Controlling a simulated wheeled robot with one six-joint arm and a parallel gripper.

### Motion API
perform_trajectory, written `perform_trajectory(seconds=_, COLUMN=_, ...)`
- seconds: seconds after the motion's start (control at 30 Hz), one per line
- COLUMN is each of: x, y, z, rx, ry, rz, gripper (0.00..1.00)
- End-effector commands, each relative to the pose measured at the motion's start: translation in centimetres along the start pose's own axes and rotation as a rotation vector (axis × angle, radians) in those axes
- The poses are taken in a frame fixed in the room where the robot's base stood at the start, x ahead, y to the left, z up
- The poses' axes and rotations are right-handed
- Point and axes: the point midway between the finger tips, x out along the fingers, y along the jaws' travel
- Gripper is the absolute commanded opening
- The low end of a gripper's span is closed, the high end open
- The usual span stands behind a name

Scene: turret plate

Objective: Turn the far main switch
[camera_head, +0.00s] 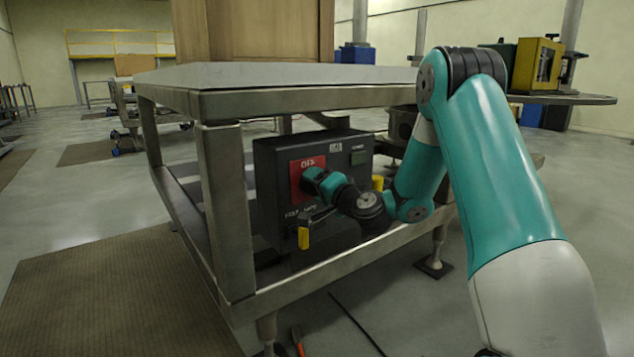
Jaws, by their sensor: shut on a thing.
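A dark switch box (274,195) sits under the bench top. Its front carries a red plate (297,190) marked OFF. My gripper is shut on the main switch there. The handle is hidden behind the wrist, so its exact angle cannot be told.
A metal bench frame (228,215) surrounds the box, with a post at left and a low rail in front. A yellow part (377,183) shows right of my wrist. A wooden cabinet (270,30) stands on top. A brown mat (105,290) lies on open floor at left.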

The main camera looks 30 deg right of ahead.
Motion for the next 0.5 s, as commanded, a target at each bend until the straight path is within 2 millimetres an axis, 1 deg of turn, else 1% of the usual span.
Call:
perform_trajectory(seconds=0.2, x=-0.02, y=0.0, z=-0.18, rx=0.159, ry=0.005, rz=0.002, gripper=0.37)
perform_trajectory(seconds=0.5, x=-0.02, y=0.12, z=-0.16, rx=0.289, ry=0.007, rz=0.001, gripper=0.37)
